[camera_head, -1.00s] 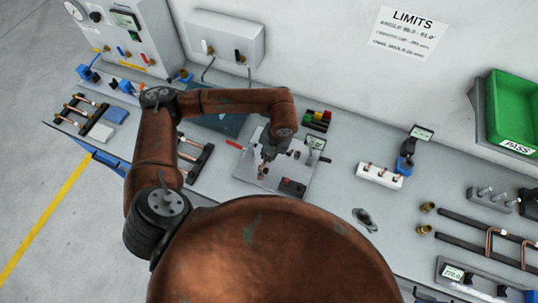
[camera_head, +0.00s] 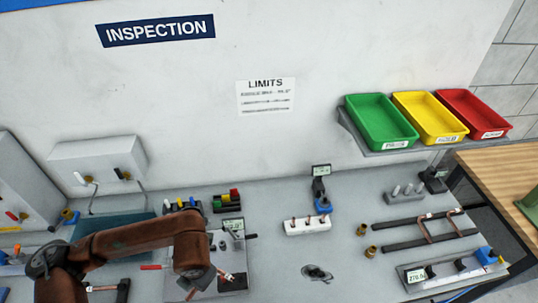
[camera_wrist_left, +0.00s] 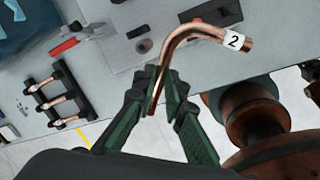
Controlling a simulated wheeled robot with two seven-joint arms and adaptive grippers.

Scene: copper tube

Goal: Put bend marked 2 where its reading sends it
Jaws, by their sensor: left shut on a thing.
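The copper bend marked 2 (camera_wrist_left: 185,42) is in my left gripper (camera_wrist_left: 160,88), whose green fingers are shut on its straight lower leg. Its curved part and the white label "2" stick out beyond the fingers, over the grey bench in the wrist view. In the head view my left arm hangs at the lower left, over the angle gauge, whose small display (camera_head: 235,225) is too blurred to read. The green tray (camera_head: 381,121), yellow tray (camera_head: 428,117) and red tray (camera_head: 474,114) stand on a shelf at the right. My right gripper is out of view.
A LIMITS sheet (camera_head: 266,97) hangs on the wall, its small text unreadable. A white block with copper pieces (camera_head: 308,226), dark rails (camera_head: 418,241) with a bend, and a fixture showing 270.0 (camera_head: 416,276) stand on the bench. A rack of copper pieces (camera_wrist_left: 52,95) lies at left.

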